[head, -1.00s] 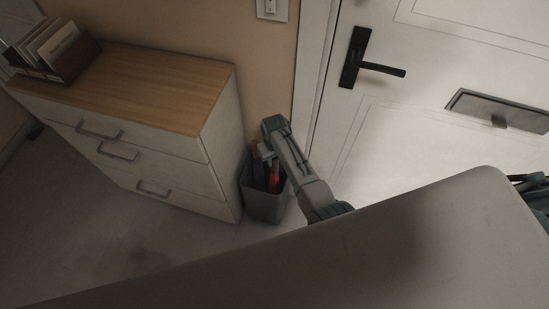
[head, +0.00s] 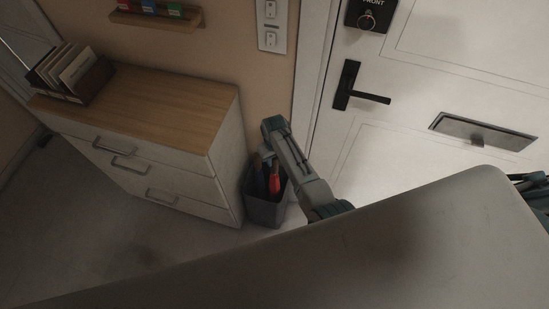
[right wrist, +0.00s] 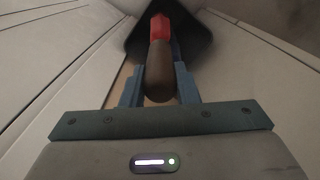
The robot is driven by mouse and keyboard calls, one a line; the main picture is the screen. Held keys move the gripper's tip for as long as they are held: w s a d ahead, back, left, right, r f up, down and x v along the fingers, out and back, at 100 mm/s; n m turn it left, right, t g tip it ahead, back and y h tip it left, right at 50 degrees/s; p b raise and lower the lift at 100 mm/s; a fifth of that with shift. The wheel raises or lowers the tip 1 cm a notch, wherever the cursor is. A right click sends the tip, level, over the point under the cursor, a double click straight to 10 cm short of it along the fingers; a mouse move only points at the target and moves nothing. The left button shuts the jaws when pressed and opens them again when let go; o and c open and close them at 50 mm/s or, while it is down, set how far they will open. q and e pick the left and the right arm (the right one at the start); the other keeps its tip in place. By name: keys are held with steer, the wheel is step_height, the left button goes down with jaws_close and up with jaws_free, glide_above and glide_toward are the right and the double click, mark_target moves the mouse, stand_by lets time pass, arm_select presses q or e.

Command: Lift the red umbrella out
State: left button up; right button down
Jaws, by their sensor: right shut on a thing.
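The red umbrella (head: 274,185) stands in a grey bin (head: 266,211) between the dresser and the door. In the right wrist view its red part (right wrist: 160,28) shows beyond a brown handle (right wrist: 159,72). My right gripper (head: 268,157) is above the bin. In the right wrist view the right gripper (right wrist: 158,84) is shut on the umbrella's handle, one finger on each side. The umbrella's lower part is hidden in the bin. A dark blue item (head: 259,179) stands beside it in the bin. My left gripper is not in view.
A white dresser (head: 165,165) with a wooden top stands close left of the bin. A file holder (head: 72,72) sits on it. The white door (head: 440,75) with a black handle (head: 358,88) is to the right. A small shelf (head: 155,18) hangs above the dresser.

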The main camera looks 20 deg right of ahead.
step_height(320, 180, up, 6)
steer(key=p, duration=0.5)
steer(key=shift+r+p, duration=0.15)
steer(key=shift+p, duration=0.25)
steer(key=shift+r+p, duration=0.6)
steer(key=shift+r, duration=2.2)
